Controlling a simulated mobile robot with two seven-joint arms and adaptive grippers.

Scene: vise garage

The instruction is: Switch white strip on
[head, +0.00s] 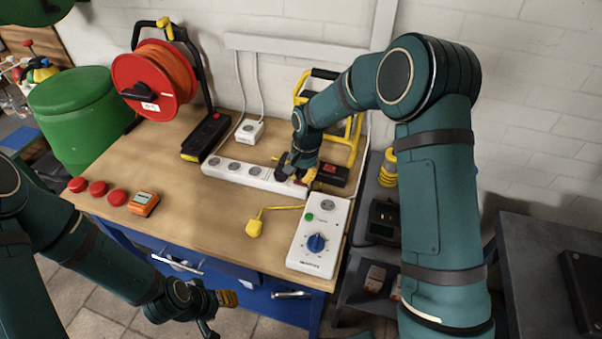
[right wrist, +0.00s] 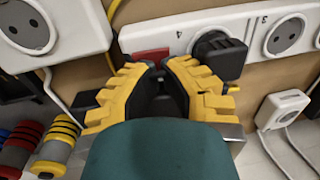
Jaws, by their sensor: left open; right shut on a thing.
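The white strip (head: 236,172) lies along the back of the bench. In the right wrist view its end (right wrist: 124,42) carries a red switch (right wrist: 150,56), partly hidden behind my fingertips, with a black plug (right wrist: 222,56) in the socket beside it. I cannot tell the switch's position. My right gripper (head: 299,178) is at the strip's right end. In the right wrist view its yellow fingers (right wrist: 158,68) are nearly together at the strip's edge; what lies between them is mostly hidden. My left gripper (head: 218,311) is open and empty in front of the bench.
A white control box (head: 322,222) with a blue knob stands front right, a yellow plug (head: 255,228) beside it. An orange meter (head: 143,203) and red knobs (head: 97,188) lie front left. A red cable reel (head: 155,80) stands behind. The bench's middle (head: 190,215) is clear.

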